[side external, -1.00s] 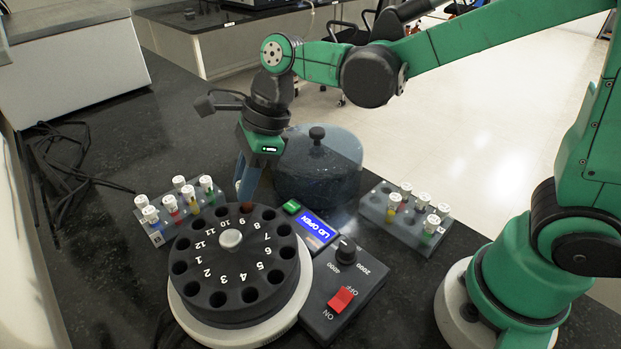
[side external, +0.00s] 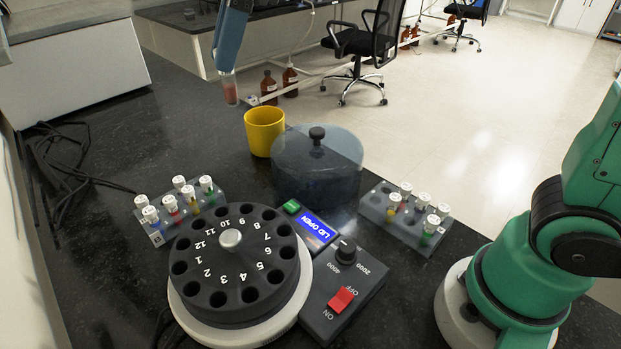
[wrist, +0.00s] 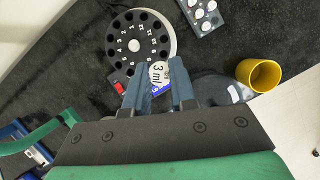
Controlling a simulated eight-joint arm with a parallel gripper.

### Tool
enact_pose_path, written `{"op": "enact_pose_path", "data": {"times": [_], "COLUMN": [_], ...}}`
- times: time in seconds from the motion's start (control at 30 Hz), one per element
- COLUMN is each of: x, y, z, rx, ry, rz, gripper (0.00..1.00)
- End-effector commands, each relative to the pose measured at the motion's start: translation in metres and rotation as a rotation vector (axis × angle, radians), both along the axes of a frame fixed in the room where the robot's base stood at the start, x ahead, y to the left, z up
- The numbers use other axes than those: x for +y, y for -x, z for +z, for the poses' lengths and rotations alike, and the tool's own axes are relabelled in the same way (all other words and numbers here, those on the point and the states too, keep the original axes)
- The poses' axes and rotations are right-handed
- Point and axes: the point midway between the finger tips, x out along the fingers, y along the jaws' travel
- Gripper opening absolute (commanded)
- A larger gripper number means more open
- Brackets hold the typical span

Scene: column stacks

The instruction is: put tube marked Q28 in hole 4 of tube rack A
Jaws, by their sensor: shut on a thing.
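My gripper (side external: 229,70) is at the top of the side view, high above the bench behind the rotor, and shut on a tube (side external: 230,91). The tube hangs upright with reddish contents. In the wrist view its white cap (wrist: 158,74) sits between the fingers (wrist: 158,92); I cannot read Q28 on it. One tube rack (side external: 216,191) stands behind and left of the rotor, holding several white-capped tubes. Another rack (side external: 373,212) stands to the right, also with several capped tubes and some empty holes.
The centrifuge rotor (side external: 231,238) is open, with numbered holes. Its control panel (side external: 340,300) reads LID OPEN. The clear lid (side external: 317,165) rests on the bench behind the panel, beside a yellow cup (side external: 264,131). Black cables (side external: 45,150) lie at left.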

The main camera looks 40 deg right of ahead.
Motion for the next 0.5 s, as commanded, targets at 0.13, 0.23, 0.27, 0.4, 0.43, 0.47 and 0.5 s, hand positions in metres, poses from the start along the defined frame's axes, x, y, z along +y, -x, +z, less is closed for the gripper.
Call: {"op": "enact_pose_path", "data": {"times": [0.13,0.23,0.27,0.4,0.43,0.47,0.5], "x": [-0.039,-0.082,-0.095,-0.152,-0.161,-0.170,-0.180], "y": [-0.005,-0.002,0.000,0.024,0.031,0.038,0.048], "z": [-0.019,-0.044,-0.053,-0.093,-0.102,-0.110,-0.120], "rx": [0.001,0.001,0.001,0.001,0.000,0.000,0.000], "ry": [0.002,0.004,0.004,0.004,0.003,0.002,0.002], "rz": [-0.078,-0.159,-0.186,-0.307,-0.329,-0.353,-0.381], "gripper": [0.00,0.00,0.00,0.00,0.00,0.00,0.00]}}
